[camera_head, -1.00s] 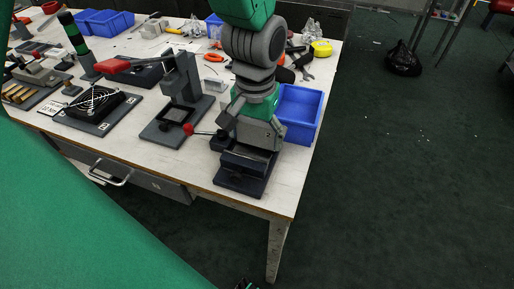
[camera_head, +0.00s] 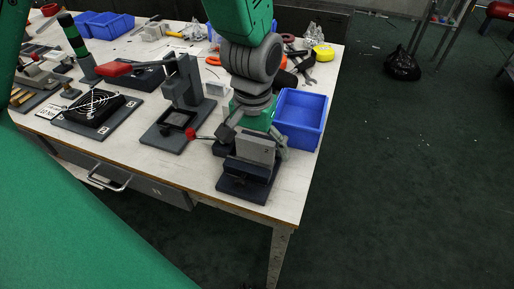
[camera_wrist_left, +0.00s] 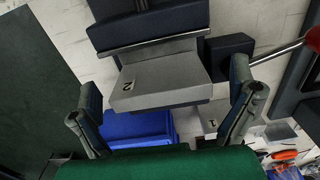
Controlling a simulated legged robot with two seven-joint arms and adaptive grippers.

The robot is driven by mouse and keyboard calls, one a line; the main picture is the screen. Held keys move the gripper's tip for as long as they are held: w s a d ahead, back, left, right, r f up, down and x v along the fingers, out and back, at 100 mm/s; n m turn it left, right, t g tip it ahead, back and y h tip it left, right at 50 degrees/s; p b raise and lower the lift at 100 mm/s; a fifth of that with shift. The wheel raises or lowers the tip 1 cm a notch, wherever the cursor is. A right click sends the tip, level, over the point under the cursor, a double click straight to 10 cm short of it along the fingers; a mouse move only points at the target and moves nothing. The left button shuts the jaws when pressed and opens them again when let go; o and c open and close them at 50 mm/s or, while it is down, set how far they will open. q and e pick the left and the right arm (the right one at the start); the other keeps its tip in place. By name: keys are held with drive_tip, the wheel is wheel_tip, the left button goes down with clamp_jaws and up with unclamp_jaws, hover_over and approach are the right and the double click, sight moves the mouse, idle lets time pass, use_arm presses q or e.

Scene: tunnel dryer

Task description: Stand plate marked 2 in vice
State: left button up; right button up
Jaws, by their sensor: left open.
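The grey plate marked 2 (camera_head: 255,149) stands upright at the dark vice (camera_head: 243,188) near the table's front right corner. In the left wrist view the plate (camera_wrist_left: 163,82) shows its number, and its lower edge meets the vice (camera_wrist_left: 150,25) at the bright jaw strip. How tightly the jaws hold it cannot be told. My left gripper (camera_head: 254,141) is around the plate from behind. Its fingers (camera_wrist_left: 165,95) are spread wide, one on each side and apart from the plate. My right gripper is in neither view.
A blue bin (camera_head: 301,113) stands right behind the vice. A press with a red-knobbed lever (camera_head: 178,118) stands to the left. A plate marked 1 (camera_wrist_left: 211,124) shows in the wrist view. Tools and a yellow tape (camera_head: 323,51) lie farther back.

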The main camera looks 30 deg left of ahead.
sight(252, 140)
use_arm(q)
drive_tip(key=r, duration=0.2)
drive_tip(key=r+p, duration=0.1)
drive_tip(key=r, duration=0.1)
drive_tip(key=r+p, duration=0.1)
drive_tip(key=r, duration=0.1)
drive_tip(key=shift+a+r, duration=0.15)
drive_tip(key=shift+a, duration=0.1)
drive_tip(key=r, duration=0.2)
drive_tip(key=d+r+p, duration=0.1)
drive_tip(key=r, duration=0.1)
drive_tip(key=shift+d+r, duration=0.1)
drive_tip(key=shift+r, duration=0.15)
drive_tip(key=shift+a+f, duration=0.15)
drive_tip(key=shift+a, duration=0.35)
drive_tip(key=shift+d, duration=0.2)
